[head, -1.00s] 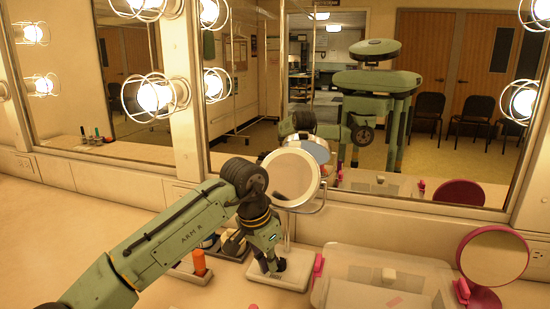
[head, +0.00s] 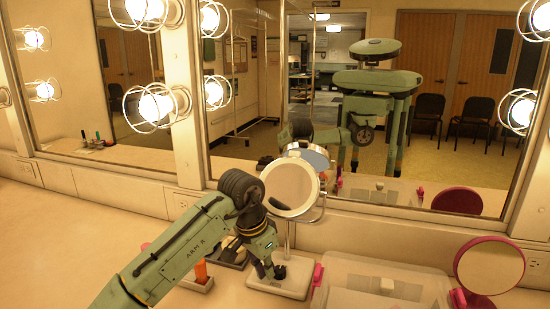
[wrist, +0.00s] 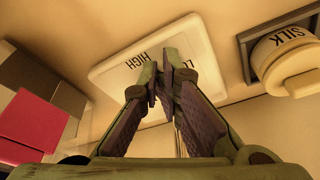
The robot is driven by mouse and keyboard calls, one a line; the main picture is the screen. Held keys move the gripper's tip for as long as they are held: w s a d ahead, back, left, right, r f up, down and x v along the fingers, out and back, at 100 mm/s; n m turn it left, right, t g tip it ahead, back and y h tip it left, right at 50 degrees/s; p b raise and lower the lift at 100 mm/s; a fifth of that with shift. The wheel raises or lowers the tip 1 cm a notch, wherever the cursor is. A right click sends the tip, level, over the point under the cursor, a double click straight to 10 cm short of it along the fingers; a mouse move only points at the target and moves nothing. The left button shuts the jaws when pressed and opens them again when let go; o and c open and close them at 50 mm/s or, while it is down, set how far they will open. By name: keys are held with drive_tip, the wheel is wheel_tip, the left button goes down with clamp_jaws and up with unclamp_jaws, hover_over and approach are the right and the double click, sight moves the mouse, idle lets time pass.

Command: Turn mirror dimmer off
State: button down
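The round mirror (head: 291,188) stands tilted on a thin post over a pale rectangular base (head: 291,287). In the wrist view this base (wrist: 112,75) carries the word HIGH and a partly hidden word starting with L. My gripper (head: 268,270) points down at the base from the left. In the wrist view my gripper's fingers (wrist: 161,82) are drawn together over the base, between the two words, with nothing visible held between them. They hide the middle of the base, so any dimmer control there, and whether I touch it, cannot be made out.
A tray with a jar marked SILK (wrist: 290,62) lies beside the base. A clear bin (head: 350,265) with pink latches and a pink-framed mirror (head: 490,265) are to the right. The big wall mirror is behind.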

drive_tip(key=shift+s+a+f, duration=0.15)
drive_tip(key=shift+f, duration=0.05)
drive_tip(key=shift+s+a, duration=0.1)
drive_tip(key=shift+a, duration=0.1)
wheel_tip(320, 180, up, 6)
drive_tip(key=p, duration=0.5)
drive_tip(key=shift+r+p, duration=0.15)
drive_tip(key=shift+p, duration=0.15)
